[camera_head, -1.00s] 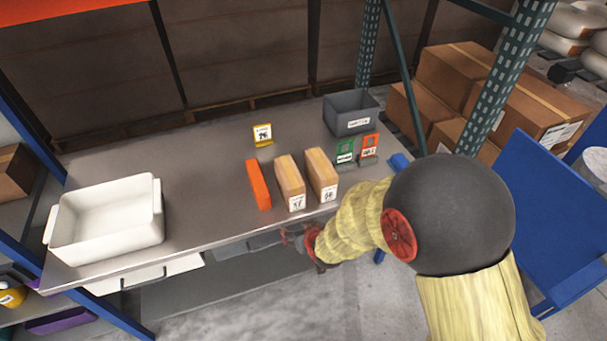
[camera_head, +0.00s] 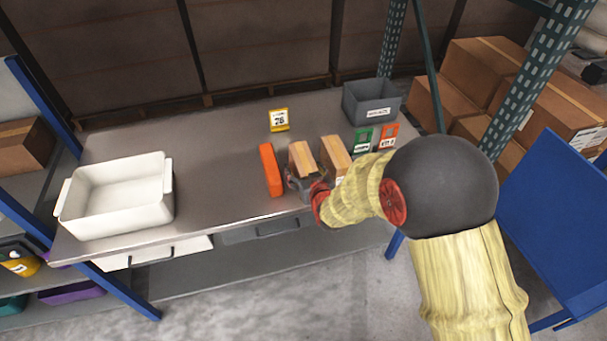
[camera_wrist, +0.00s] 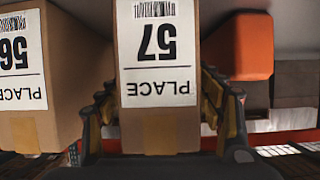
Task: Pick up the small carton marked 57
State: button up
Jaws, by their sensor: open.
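The small carton marked 57 (camera_head: 301,157) stands on the grey table near its front edge. In the wrist view the carton (camera_wrist: 158,80) fills the middle, its label upside down. My gripper (camera_head: 298,184) is at the carton's front face, partly hidden by my wrist in the head view. In the wrist view the fingers of my gripper (camera_wrist: 160,115) are open, one on each side of the carton's lower part. I cannot tell whether they touch it.
A carton marked 56 (camera_wrist: 22,75) stands close beside, at right in the head view (camera_head: 336,156). An orange block (camera_head: 270,170) stands on the other side. A white tub (camera_head: 118,222), a grey bin (camera_head: 372,103), a yellow sign marked 76 (camera_head: 279,121) and green and orange tags stand around.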

jog(key=shift+w+a+f, duration=0.15)
jog(key=shift+w, duration=0.3)
jog(key=shift+c, duration=0.5)
jog(key=c, duration=1.5)
jog(key=shift+r, duration=0.2)
jog(key=shift+c, duration=0.4)
